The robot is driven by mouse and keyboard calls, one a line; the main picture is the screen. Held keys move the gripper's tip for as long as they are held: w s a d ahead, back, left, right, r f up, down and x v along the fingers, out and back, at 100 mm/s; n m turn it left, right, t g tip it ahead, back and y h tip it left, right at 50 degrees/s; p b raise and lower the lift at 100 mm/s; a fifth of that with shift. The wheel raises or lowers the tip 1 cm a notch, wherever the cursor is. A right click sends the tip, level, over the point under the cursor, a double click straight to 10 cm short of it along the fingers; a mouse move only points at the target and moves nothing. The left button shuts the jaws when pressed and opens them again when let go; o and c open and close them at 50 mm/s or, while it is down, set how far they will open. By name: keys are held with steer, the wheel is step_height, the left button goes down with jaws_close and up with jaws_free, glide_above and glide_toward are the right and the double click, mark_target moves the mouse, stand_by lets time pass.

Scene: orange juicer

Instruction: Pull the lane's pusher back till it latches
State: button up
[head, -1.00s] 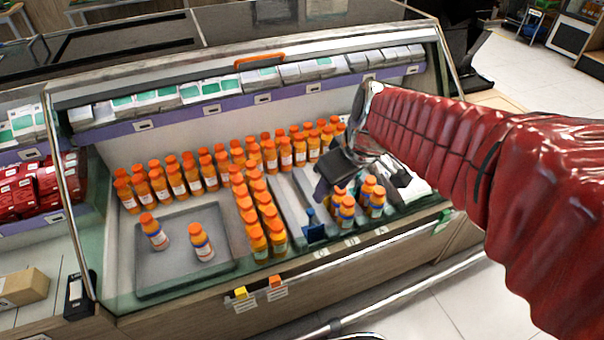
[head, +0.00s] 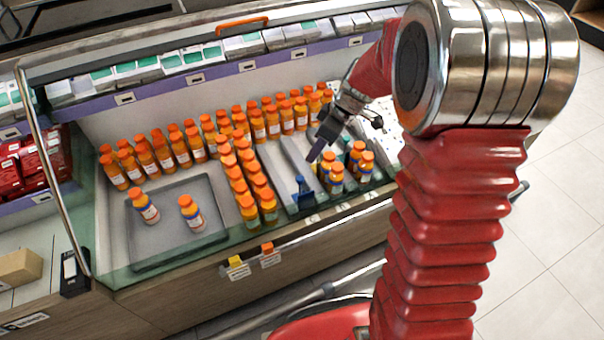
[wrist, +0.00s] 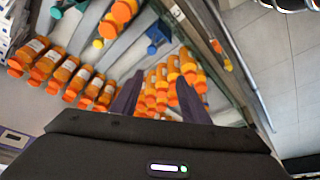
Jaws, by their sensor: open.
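A blue pusher (head: 304,192) stands at the front end of an empty grey lane (head: 279,166) in the chilled case. It also shows in the wrist view (wrist: 157,36), above and apart from the fingertips. My gripper (head: 318,150) hangs over the lanes, behind and above the pusher, not touching it. In the wrist view my gripper's two dark fingers (wrist: 158,92) are spread with a gap between them. Orange-capped bottles (wrist: 163,88) show beyond that gap. I cannot tell the exact height of the fingers above the lane.
Rows of juice bottles (head: 246,185) fill the lane left of the pusher. Several blue-labelled bottles (head: 336,178) stand close on its right. A grey tray (head: 165,245) with two bottles lies at left. The case's front rail (head: 330,222) and upper shelf (head: 225,70) bound the space.

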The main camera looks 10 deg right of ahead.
mark_target(301, 178)
step_height(301, 178, down, 5)
steer(key=w+d+n, duration=0.1)
steer(key=w, duration=0.1)
steer(key=shift+w+d+f+y, duration=0.15)
steer(key=shift+w+d+y, duration=0.1)
steer(key=shift+w+y, duration=0.1)
steer(key=shift+f, duration=0.1)
steer(key=x, duration=1.3)
steer(key=shift+f, duration=0.3)
steer(key=shift+c, duration=0.4)
jaws_close()
steer(key=shift+a, duration=0.2)
steer(key=shift+d, duration=0.15)
